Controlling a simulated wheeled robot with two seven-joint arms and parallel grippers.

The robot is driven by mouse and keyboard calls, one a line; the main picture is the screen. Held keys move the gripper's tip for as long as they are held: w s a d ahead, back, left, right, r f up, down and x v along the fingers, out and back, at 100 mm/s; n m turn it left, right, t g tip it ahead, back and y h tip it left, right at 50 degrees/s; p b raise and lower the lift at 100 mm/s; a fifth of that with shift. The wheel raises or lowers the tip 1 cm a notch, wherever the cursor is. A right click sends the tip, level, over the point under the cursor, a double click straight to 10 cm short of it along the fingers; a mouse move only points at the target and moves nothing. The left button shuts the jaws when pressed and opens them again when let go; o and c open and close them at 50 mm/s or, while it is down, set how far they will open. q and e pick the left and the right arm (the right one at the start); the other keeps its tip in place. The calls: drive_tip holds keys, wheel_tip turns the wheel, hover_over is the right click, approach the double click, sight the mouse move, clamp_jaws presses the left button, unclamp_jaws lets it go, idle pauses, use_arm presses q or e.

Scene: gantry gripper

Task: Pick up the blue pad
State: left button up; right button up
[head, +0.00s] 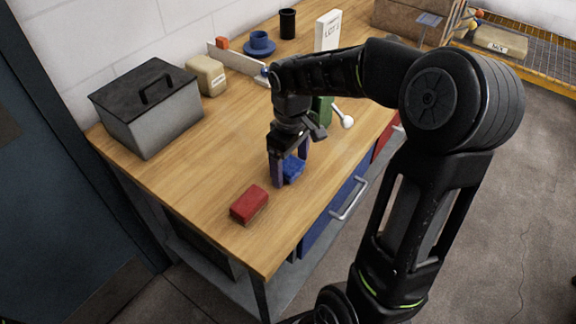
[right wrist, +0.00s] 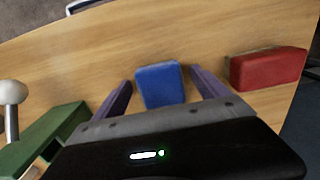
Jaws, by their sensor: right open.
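The blue pad (head: 292,169) lies on the wooden workbench near its front edge. It also shows in the right wrist view (right wrist: 160,85), lying flat on the wood. My right gripper (head: 290,168) is open and points down at the pad. In the right wrist view its two purple fingers (right wrist: 162,93) stand to the left and right of the pad, with a gap showing on each side. The fingers partly hide the pad in the head view. My left gripper is not in view.
A red block (head: 248,205) lies beside the pad, also seen in the right wrist view (right wrist: 266,69). A green object (right wrist: 45,140) and a white-knobbed lever (right wrist: 12,95) stand on the other side. A grey lidded box (head: 150,110) stands at the back left. Bare wood lies between.

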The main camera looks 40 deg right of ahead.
sight(290, 164)
idle(0.4)
drive_tip(key=c, duration=1.6)
drive_tip(key=shift+r, duration=0.1)
wheel_tip(290, 164, up, 10)
drive_tip(key=o, duration=0.9)
drive_tip(key=c, duration=0.6)
